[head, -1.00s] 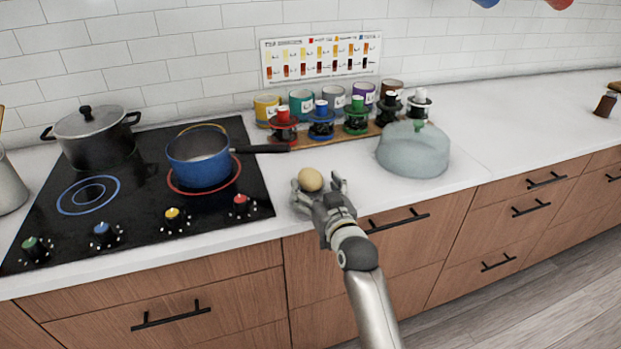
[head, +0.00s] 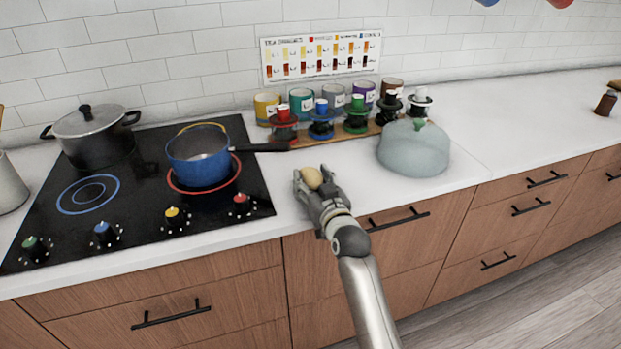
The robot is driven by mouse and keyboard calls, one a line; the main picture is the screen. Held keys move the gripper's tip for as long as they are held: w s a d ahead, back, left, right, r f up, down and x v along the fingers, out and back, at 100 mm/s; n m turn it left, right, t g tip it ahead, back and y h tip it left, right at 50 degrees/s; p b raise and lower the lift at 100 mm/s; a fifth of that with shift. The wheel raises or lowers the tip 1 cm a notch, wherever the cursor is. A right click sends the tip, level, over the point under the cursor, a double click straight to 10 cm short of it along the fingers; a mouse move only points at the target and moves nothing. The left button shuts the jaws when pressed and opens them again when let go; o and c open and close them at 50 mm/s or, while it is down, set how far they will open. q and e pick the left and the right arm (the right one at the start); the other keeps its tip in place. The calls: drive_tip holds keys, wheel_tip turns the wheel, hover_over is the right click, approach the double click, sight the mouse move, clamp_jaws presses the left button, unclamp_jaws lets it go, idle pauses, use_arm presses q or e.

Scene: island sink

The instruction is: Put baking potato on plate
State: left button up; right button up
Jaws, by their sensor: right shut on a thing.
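The baking potato (head: 312,178) is a small pale tan lump at the front of the white counter, right of the stove. My right gripper (head: 313,181) is shut on it, with a grey finger on each side of the potato. The fingers hide part of it, and I cannot tell whether it still touches the counter. No plate is clearly in view. My left gripper is not in view.
A black stovetop (head: 140,190) carries a blue pan (head: 200,172) and a grey pot (head: 98,147). A translucent dome (head: 413,150) stands right of my gripper. Several jars and spools (head: 335,122) line the back.

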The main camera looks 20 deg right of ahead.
drive_tip(key=shift+r, duration=0.1)
drive_tip(key=s, duration=0.6)
drive_tip(key=s+b, duration=0.1)
drive_tip(key=s, duration=1)
drive_tip(key=shift+s+d, duration=0.3)
drive_tip(key=shift+s, duration=0.1)
drive_tip(key=shift+h, duration=0.3)
drive_tip(key=s, duration=0.4)
drive_tip(key=s+a+p, duration=0.1)
drive_tip(key=s, duration=0.3)
drive_tip(key=s+f, duration=0.1)
drive_tip(key=s, duration=0.4)
drive_tip(key=shift+a, duration=0.25)
drive_tip(key=shift+w+f, duration=0.1)
drive_tip(key=shift+w, duration=0.05)
